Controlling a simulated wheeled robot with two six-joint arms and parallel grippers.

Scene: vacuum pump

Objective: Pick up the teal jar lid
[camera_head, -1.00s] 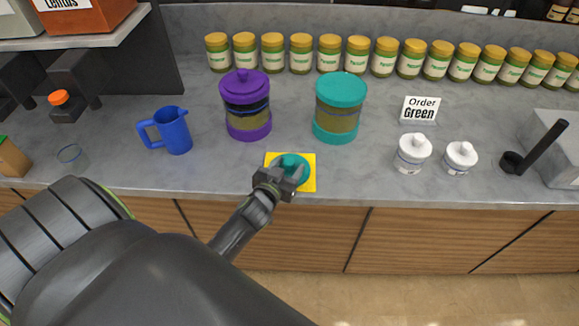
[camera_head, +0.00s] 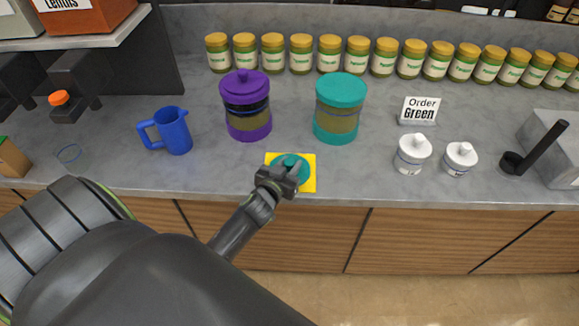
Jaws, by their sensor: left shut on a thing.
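The teal jar lid (camera_head: 299,163) lies over a yellow square (camera_head: 307,184) near the counter's front edge. My left gripper (camera_head: 293,171) reaches in from the lower left and is shut on the lid, covering its near part. Whether the lid touches the yellow square or is slightly above it, I cannot tell. The teal jar (camera_head: 337,112) stands behind and to the right, with a flat teal top and greenish contents. My right gripper is not in view.
A purple jar (camera_head: 247,105) and a blue pitcher (camera_head: 174,131) stand left of the teal jar. Two white lidded pots (camera_head: 411,155) and an order sign (camera_head: 418,110) stand to the right. Several yellow-capped jars (camera_head: 329,54) line the back. Counter between teal jar and pots is clear.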

